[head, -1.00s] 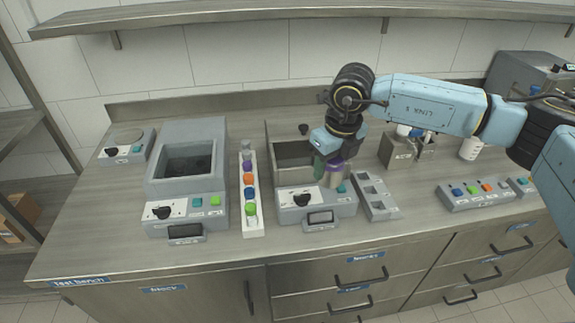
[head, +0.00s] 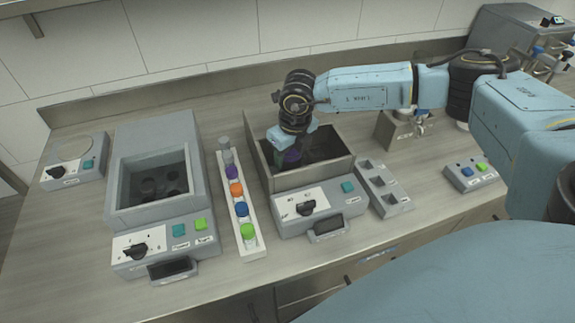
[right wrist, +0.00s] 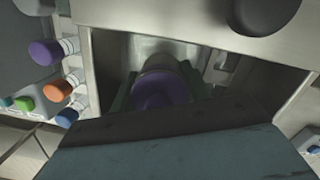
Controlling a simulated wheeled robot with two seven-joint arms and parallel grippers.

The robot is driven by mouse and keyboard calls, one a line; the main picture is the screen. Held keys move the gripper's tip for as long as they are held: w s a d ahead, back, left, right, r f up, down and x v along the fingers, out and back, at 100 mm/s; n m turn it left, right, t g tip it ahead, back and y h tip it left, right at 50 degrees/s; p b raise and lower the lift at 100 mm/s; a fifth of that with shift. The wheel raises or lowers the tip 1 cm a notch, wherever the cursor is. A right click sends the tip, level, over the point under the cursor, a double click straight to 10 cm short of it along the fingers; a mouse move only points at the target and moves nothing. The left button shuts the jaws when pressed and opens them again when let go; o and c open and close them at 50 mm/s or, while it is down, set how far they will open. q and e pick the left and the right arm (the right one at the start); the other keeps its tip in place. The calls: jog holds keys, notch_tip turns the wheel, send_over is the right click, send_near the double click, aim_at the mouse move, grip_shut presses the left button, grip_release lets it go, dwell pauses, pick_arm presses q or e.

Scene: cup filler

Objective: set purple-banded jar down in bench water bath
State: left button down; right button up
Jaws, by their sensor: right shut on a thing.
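The purple-banded jar (head: 292,157) is in my right gripper (head: 289,153), low inside the open metal tank in the middle, which I take for the bench water bath (head: 315,199). In the right wrist view its purple top (right wrist: 160,92) sits between the dark green fingers of the gripper (right wrist: 160,98), with the tank wall (right wrist: 150,14) around it. The gripper is shut on the jar. The jar's lower part is hidden, so I cannot tell whether it touches the tank floor. My left gripper is not in view.
A white rack (head: 254,244) of several coloured-cap bottles stands close left of the tank. A grey unit with a dark well (head: 118,200) is farther left. A small slotted holder (head: 392,205) stands right of the tank. My right arm crosses above the back right of the bench.

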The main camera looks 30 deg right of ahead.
aim_at(288, 166)
notch_tip(288, 166, down, 4)
jog(key=shift+w+r, duration=0.1)
jog(key=shift+f, duration=0.3)
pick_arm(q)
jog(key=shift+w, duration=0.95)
pick_arm(e)
jog(key=shift+f, duration=0.2)
jog(key=o, duration=1.1)
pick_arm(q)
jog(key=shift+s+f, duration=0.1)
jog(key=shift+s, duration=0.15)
pick_arm(e)
jog(key=shift+o, duration=0.2)
jog(key=shift+r, duration=0.15)
